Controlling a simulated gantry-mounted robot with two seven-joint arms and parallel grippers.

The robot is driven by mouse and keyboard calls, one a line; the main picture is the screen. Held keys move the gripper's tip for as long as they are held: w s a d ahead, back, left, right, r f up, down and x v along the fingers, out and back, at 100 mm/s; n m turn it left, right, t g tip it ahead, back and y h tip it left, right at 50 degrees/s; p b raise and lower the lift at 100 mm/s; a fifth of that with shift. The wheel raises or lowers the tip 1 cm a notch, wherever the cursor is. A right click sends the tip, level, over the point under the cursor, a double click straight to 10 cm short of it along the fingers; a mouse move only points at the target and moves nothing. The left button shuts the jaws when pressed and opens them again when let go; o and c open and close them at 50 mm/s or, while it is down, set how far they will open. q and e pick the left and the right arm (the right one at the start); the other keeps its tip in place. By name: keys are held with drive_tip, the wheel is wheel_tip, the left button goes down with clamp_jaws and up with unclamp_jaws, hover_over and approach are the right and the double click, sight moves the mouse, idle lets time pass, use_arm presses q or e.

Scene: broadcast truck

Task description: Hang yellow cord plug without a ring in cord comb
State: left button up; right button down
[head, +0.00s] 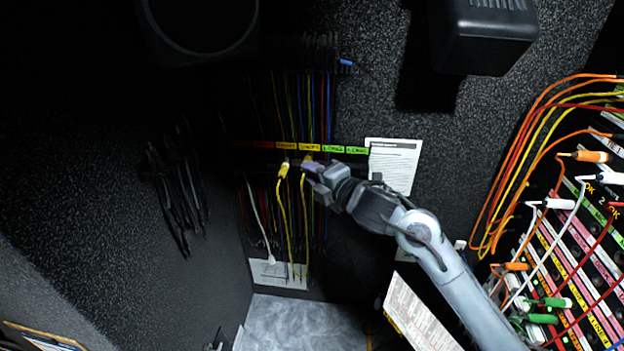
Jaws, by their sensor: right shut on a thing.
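The cord comb (262,163) is a dark bar on the back wall under a row of red, yellow and green labels. A yellow cord plug (284,169) hangs at the comb, with its yellow cord (281,215) running down. My right gripper (312,171) is at the comb, just right of that plug. It is shut on a second yellow plug (307,158), whose cord (303,215) hangs below. The fingers partly hide this plug, and I cannot tell whether it sits in a comb slot or if it has a ring. I do not make out my left gripper.
Many thin coloured cords hang above and below the comb. A white sheet (395,163) is on the wall at right. A patch panel (575,265) with several plugged cords stands far right. Black cables (178,190) hang at left. A dark box (482,35) juts out above.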

drive_tip(key=shift+w+f+b, duration=0.2)
drive_tip(key=shift+f+b, duration=0.25)
drive_tip(key=shift+f, duration=0.2)
drive_tip(key=shift+w+f+b, duration=0.15)
drive_tip(key=shift+f+b, duration=0.25)
drive_tip(key=shift+f, duration=0.2)
drive_tip(key=shift+w+d, duration=0.1)
idle(0.3)
drive_tip(key=shift+f, duration=0.2)
idle(0.5)
drive_tip(key=c, duration=1.1)
unclamp_jaws()
drive_tip(key=shift+o, duration=0.6)
